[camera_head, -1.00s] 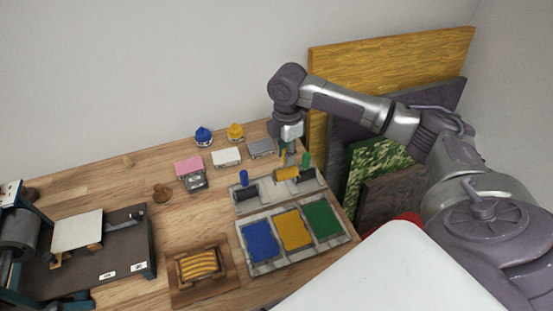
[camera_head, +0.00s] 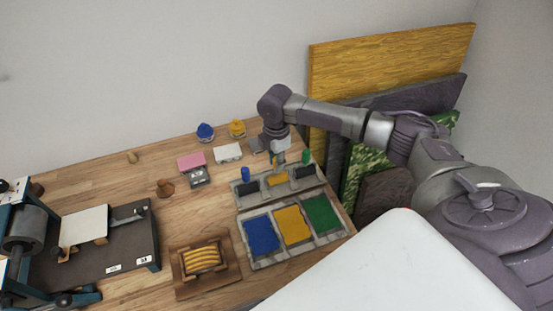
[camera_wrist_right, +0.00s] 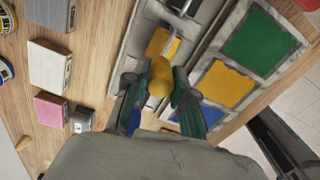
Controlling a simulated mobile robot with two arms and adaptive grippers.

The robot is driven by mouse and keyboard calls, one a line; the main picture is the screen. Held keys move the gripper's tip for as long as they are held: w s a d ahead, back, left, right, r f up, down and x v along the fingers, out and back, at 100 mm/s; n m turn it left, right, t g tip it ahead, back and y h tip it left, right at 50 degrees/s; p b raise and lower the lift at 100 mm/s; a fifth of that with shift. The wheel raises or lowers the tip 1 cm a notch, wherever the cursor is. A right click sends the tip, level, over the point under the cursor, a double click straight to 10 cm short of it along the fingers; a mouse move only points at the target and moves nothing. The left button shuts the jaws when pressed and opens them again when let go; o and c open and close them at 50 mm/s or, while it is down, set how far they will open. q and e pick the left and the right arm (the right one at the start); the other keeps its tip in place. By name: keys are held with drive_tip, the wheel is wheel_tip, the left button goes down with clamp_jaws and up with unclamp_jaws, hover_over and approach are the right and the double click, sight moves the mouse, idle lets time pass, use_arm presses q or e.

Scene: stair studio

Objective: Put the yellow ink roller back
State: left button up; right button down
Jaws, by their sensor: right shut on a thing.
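The yellow ink roller (camera_head: 278,179) is at the middle of the grey roller rack (camera_head: 303,187), between the blue-handled roller (camera_head: 247,188) and the green-handled roller (camera_head: 305,171). My right gripper (camera_head: 279,160) is above it, shut on its yellow handle. In the right wrist view the handle (camera_wrist_right: 160,76) sits between the dark green fingers (camera_wrist_right: 162,87), and the yellow drum (camera_wrist_right: 163,42) lies over the rack's middle. I cannot tell whether the drum touches the rack. My left gripper is not in view.
An ink tray (camera_head: 335,239) with blue, yellow and green pads lies in front of the rack. Pink (camera_head: 190,161) and white (camera_head: 227,152) blocks and ink pots stand behind left. A press (camera_head: 28,230) is at the far left. Boards (camera_head: 385,80) lean at the right.

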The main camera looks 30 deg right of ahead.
drive_tip(key=shift+f, duration=0.3)
drive_tip(key=c, duration=1)
unclamp_jaws()
drive_tip(key=shift+o, duration=0.2)
drive_tip(key=shift+r, duration=0.1)
drive_tip(key=shift+r, duration=0.4)
wheel_tip(320, 180, up, 12)
drive_tip(key=b, duration=0.3)
drive_tip(key=shift+f, duration=0.1)
